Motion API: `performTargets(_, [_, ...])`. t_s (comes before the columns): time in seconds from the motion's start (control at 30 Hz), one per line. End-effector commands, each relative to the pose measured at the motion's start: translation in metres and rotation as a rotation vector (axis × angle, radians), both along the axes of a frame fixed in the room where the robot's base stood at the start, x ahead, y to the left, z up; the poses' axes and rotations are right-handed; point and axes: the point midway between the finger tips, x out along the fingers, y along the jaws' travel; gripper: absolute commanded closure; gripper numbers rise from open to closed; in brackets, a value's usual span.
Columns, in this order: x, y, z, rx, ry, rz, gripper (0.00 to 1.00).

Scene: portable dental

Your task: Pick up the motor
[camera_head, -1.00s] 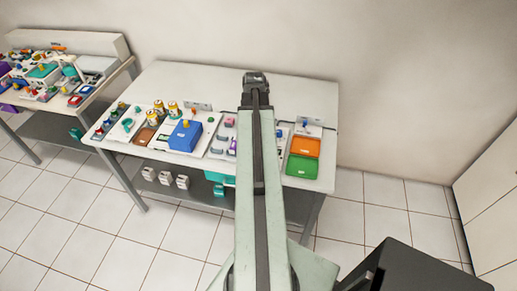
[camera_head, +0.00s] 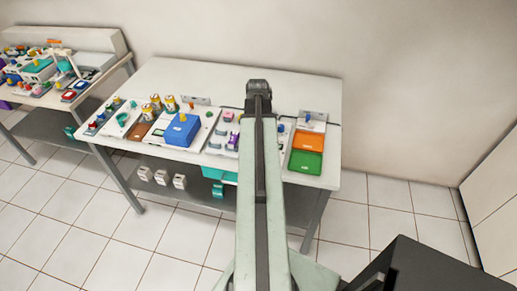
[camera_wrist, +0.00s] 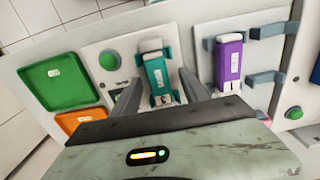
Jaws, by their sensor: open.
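No label reads clearly, so I cannot tell for sure which one is the motor. My gripper (camera_wrist: 157,88) is open and empty, its two grey fingers on either side of the teal device in the picture; contact is not visible. In the head view the purple device (camera_head: 233,141) shows left of my arm, while my arm hides the teal one.
A green tray (camera_wrist: 54,81) and an orange tray (camera_wrist: 80,121) lie left of the teal device. Round green buttons (camera_wrist: 109,60) are set on the panels. A blue box (camera_head: 182,130) and several small items stand on the table's left. The table's back (camera_head: 200,75) is clear.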

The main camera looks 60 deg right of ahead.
Motion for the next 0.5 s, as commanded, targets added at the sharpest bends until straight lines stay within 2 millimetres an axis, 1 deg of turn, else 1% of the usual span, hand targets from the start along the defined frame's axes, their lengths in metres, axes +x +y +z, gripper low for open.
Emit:
performTargets(0.13, [-0.0002,-0.0001,0.0021,0.000,0.000,0.000,0.47])
performTargets(0.17, [-0.0002,-0.0001,0.0022,0.000,0.000,0.000,0.53])
performTargets(0.2, [-0.0002,-0.0001,0.0022,0.000,0.000,-0.001,0.64])
performTargets(0.27, [-0.0003,-0.0001,0.0022,0.000,0.000,-0.001,0.81])
performTargets(0.3, [-0.0003,-0.0002,0.0022,0.000,0.000,-0.001,0.92])
performTargets(0.33, [-0.0003,-0.0002,0.0022,0.000,0.000,-0.001,1.00])
performTargets(0.5, [-0.0004,-0.0002,0.0022,0.000,0.000,-0.001,1.00])
